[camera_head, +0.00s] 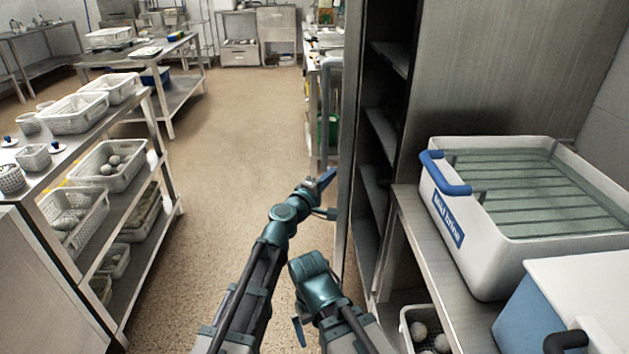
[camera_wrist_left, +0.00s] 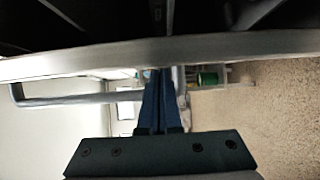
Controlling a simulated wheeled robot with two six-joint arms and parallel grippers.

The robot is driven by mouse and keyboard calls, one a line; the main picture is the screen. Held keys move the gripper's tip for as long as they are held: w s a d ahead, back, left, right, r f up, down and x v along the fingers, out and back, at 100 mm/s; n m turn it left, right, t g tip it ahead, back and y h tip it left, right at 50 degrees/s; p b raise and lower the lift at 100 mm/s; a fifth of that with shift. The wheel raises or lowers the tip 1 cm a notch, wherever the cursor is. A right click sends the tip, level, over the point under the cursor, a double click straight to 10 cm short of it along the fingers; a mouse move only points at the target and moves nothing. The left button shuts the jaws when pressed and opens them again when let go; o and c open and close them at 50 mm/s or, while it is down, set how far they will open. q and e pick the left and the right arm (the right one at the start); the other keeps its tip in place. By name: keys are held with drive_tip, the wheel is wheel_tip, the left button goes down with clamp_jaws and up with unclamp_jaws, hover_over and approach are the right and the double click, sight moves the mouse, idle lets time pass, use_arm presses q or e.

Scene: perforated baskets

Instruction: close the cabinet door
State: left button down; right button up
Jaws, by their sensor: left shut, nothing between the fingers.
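The tall metal cabinet (camera_head: 480,70) stands open right of centre, with dark inner shelves showing. Its door (camera_head: 349,130) is swung out and seen almost edge-on, with a grey bar handle (camera_head: 326,105) on its left face. My left gripper (camera_head: 328,180) is shut and empty, just left of the door near the handle's lower end. In the left wrist view its closed blue fingers (camera_wrist_left: 160,100) overlap the handle bar (camera_wrist_left: 75,101), below the door's pale edge (camera_wrist_left: 160,49); contact cannot be told. A blue fingertip of my right gripper (camera_head: 299,332) shows low; its jaws are unclear.
A metal counter (camera_head: 425,230) at right carries a large white tub (camera_head: 480,240) and a blue-white box (camera_head: 545,305). A rack with perforated baskets (camera_head: 75,114) stands at left. The floor (camera_head: 230,130) between rack and door is clear.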

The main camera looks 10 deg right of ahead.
use_arm(q)
drive_tip(key=shift+d, duration=0.3)
drive_tip(key=shift+s, duration=0.1)
